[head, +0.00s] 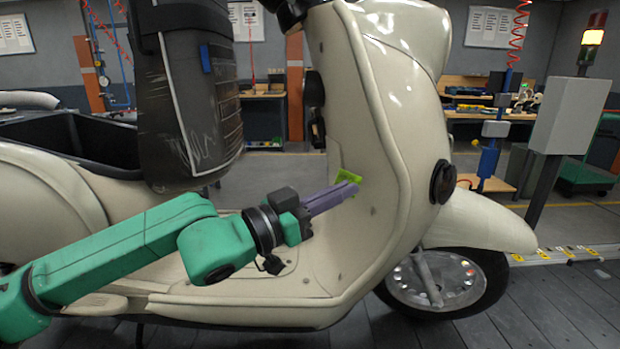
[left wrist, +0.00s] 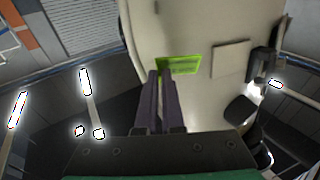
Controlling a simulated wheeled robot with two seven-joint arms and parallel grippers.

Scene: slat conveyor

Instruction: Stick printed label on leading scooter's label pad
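A cream scooter (head: 385,120) fills the middle of the head view. A bright green rectangle with darker markings (head: 348,177) is at the inner face of its front shield. It also shows in the left wrist view (left wrist: 180,65); I cannot tell whether it is the printed label or the label pad. My left gripper (head: 352,188) points at the shield, its purple fingertips overlapping the green rectangle's near edge. In the left wrist view, its fingers (left wrist: 160,75) are close together with a narrow gap. Whether they pinch anything or touch the shield is unclear. My right gripper is out of view.
A raised cream square panel (left wrist: 231,60) sits right of the green rectangle in the left wrist view. A grey box on a post (head: 570,115) stands right of the scooter.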

